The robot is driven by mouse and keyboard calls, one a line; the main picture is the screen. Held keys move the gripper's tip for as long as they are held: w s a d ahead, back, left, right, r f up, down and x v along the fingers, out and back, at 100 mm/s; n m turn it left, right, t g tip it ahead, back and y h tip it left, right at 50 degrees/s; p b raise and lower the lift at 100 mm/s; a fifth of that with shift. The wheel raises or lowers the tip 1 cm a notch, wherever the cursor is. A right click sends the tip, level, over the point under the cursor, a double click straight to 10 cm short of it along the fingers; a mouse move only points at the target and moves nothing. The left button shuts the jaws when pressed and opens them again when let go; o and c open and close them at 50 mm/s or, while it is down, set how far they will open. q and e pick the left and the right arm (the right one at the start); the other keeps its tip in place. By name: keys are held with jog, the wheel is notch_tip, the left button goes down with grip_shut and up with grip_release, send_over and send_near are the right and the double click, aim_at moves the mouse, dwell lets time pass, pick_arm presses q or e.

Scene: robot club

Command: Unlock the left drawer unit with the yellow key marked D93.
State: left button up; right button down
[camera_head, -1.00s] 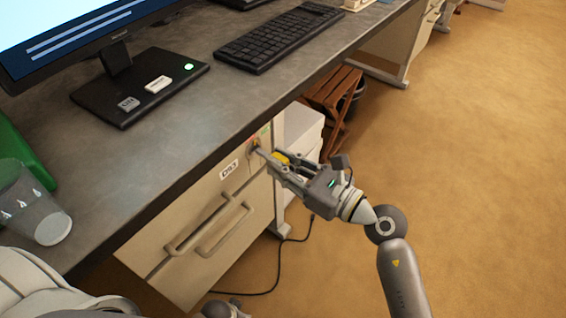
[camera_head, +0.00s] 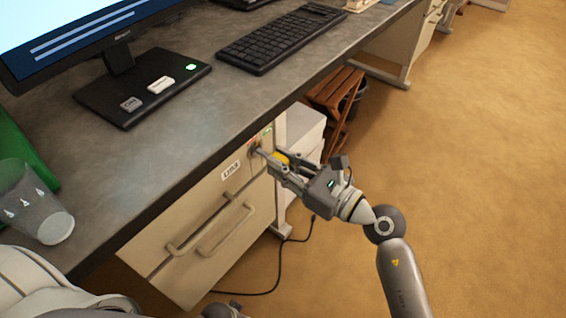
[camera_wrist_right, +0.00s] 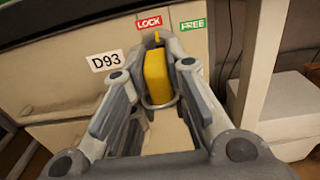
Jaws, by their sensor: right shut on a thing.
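The left drawer unit (camera_head: 165,262) is beige, stands under the desk and has bar handles. Its front bears a D93 label (camera_head: 231,170), also readable in the right wrist view (camera_wrist_right: 105,61). The yellow key (camera_wrist_right: 157,78) has a ring hanging below its head. My right gripper (camera_head: 264,154) is shut on the key at the upper right of the drawer front.
The desk edge (camera_head: 190,168) overhangs just above the drawer front. A monitor, a keyboard (camera_head: 280,38) and a cup (camera_head: 35,205) stand on the desk. A white cabinet (camera_head: 303,135) and a wooden stool (camera_head: 335,95) stand beyond the unit. The floor at right is clear.

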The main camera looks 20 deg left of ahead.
pick_arm(q)
jog(key=shift+w+r, duration=0.15)
jog(key=shift+w, duration=0.05)
pick_arm(e)
jog(key=shift+a, duration=0.2)
jog(key=shift+w+a, duration=0.1)
jog(key=shift+a, duration=0.05)
pick_arm(q)
jog(key=shift+s+f, duration=0.5)
pick_arm(e)
jog(key=shift+w+a, duration=0.15)
jog(key=shift+a, duration=0.2)
pick_arm(q)
jog(key=shift+f, duration=0.15)
jog(key=shift+w, duration=0.15)
pick_arm(e)
jog(key=shift+a, duration=0.1)
pick_arm(q)
jog(key=shift+p, duration=0.3)
pick_arm(e)
jog(key=shift+w+a, duration=0.1)
jog(key=shift+a, duration=0.05)
pick_arm(q)
jog(key=shift+s+a+f, duration=0.1)
jog(key=shift+s+f, duration=0.15)
jog(key=shift+s, duration=0.25)
pick_arm(e)
jog(key=shift+a, duration=0.1)
